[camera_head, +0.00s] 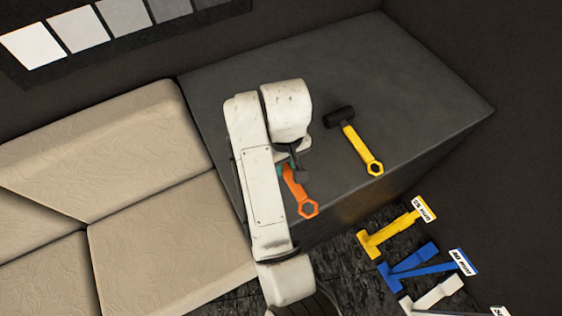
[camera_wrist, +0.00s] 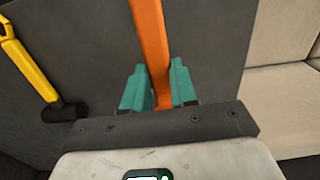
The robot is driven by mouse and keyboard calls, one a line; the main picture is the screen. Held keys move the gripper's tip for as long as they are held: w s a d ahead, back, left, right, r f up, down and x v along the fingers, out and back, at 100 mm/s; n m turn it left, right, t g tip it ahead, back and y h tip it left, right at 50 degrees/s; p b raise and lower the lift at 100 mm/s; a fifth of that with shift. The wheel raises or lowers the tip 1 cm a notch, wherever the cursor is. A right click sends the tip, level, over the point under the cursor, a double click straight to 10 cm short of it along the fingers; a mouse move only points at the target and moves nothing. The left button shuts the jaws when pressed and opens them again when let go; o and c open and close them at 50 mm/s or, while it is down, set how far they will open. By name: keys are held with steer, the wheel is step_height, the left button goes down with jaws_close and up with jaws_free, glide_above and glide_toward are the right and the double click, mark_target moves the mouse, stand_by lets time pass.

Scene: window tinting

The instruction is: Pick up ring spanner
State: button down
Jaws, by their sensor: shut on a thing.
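The orange ring spanner (camera_head: 299,192) shows in the head view over the near left part of the dark grey table, its ring end toward the front edge. In the wrist view its orange shaft (camera_wrist: 150,45) runs up from between the teal fingers. My gripper (camera_wrist: 160,90) is shut on the spanner, one finger on each side of the shaft. In the head view my arm hides most of the gripper and the spanner's far end. I cannot tell whether the spanner touches the table.
A hammer with a yellow handle (camera_head: 362,150) and black head lies on the grey table (camera_head: 420,80), right of my arm; it also shows in the wrist view (camera_wrist: 28,68). A beige sofa (camera_head: 150,230) adjoins the table's left side. Yellow, blue and white tools (camera_head: 393,235) lie lower right.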

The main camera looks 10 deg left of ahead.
mark_target(292, 185)
steer(key=s+r+p, duration=0.1)
steer(key=r, duration=0.1)
steer(key=s+d+r+p, duration=0.1)
steer(key=shift+s+r+p, duration=0.1)
steer(key=shift+r+p, duration=0.25)
steer(key=shift+p, duration=0.05)
steer(key=shift+s+d+r+p, duration=0.2)
steer(key=shift+s+d+p, duration=0.1)
steer(key=shift+s+p, duration=0.25)
steer(key=shift+s+d+r+p, duration=0.25)
steer(key=shift+s+p, duration=0.15)
steer(key=shift+s, duration=0.25)
steer(key=s+d+r, duration=0.2)
steer(key=s+d, duration=0.1)
steer(key=s, duration=0.2)
steer(key=shift+s, duration=0.25)
steer(key=shift+d, duration=0.1)
